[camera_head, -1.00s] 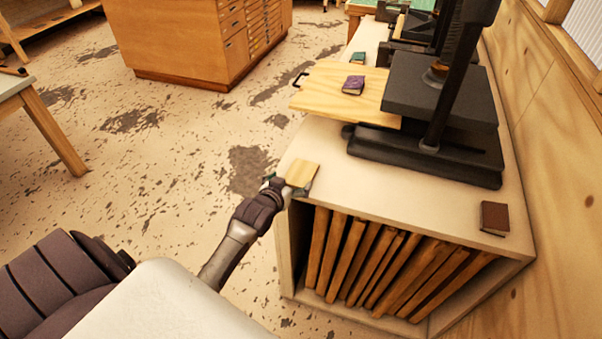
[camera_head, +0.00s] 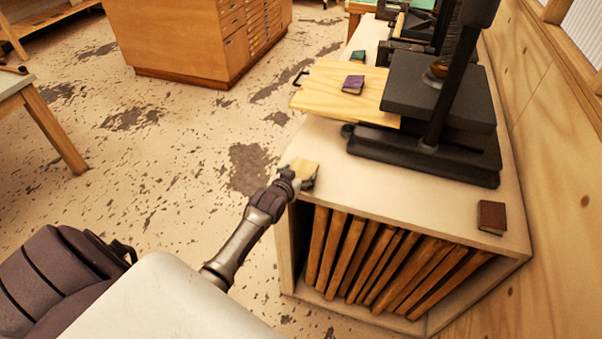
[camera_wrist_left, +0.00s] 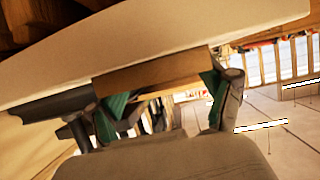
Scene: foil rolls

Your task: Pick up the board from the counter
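In the left wrist view the board (camera_wrist_left: 150,78) shows as a brown edge against the pale counter. The green-padded fingers of the left gripper (camera_wrist_left: 165,100) stand wide apart near its two ends. I see no clear grip, and exact contact is hard to tell. My right gripper is not in view.
A black press (camera_head: 430,140) stands on the counter, with a larger wooden board (camera_head: 330,90) and purple book (camera_head: 353,84) beside it. A brown book (camera_head: 492,217) lies at the right. Upright wooden panels (camera_head: 375,260) fill the shelf below. Floor left of the counter is open.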

